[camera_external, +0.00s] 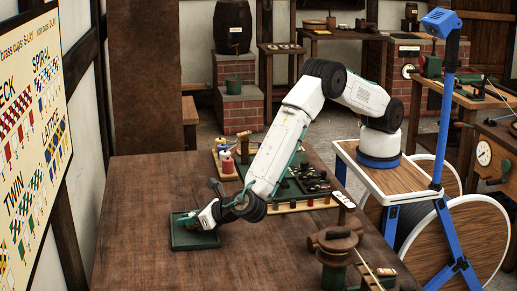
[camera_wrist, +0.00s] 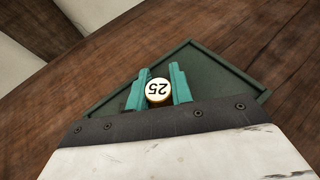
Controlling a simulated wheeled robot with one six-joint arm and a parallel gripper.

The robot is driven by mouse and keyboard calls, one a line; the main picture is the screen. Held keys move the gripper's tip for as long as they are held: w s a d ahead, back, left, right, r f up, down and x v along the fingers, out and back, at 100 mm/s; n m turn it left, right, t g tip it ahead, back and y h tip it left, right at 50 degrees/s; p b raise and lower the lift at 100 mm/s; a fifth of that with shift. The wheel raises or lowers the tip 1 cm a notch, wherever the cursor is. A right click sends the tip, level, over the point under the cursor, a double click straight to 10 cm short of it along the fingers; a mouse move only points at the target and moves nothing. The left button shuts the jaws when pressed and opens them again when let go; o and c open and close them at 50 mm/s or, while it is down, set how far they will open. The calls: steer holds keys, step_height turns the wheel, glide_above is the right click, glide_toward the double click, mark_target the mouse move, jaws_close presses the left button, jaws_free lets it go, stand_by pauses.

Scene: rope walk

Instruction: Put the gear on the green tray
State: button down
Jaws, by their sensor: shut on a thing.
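The green tray (camera_external: 195,242) lies flat at the left of the table in the external view. It also shows in the wrist view (camera_wrist: 215,70), under my fingers. My gripper (camera_wrist: 158,86) points down at the tray, its teal fingers shut on a small round piece marked 25 (camera_wrist: 158,91). This piece has a white face and a brass-coloured rim. I see no teeth on it, so I cannot tell if it is the gear. It is over the tray's inside; whether it touches the floor is unclear. In the external view, my gripper (camera_external: 192,223) is low over the tray.
Red and white spools (camera_external: 227,160) and a dark green tray with several dark parts (camera_external: 312,178) stand behind my arm. A wooden device (camera_external: 335,247) stands at the table's front right. The table (camera_external: 150,195) is clear around the green tray's left and front.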

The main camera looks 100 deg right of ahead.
steer(key=shift+f, duration=0.15)
steer(key=c, duration=1.2)
jaws_free()
steer(key=shift+c, duration=0.2)
steer(key=shift+s+a+r, duration=0.2)
steer(key=shift+s+r, duration=0.05)
steer(key=shift+r, duration=0.05)
steer(key=v, duration=1.1)
steer(key=shift+s+r, duration=0.1)
steer(key=shift+s, duration=0.05)
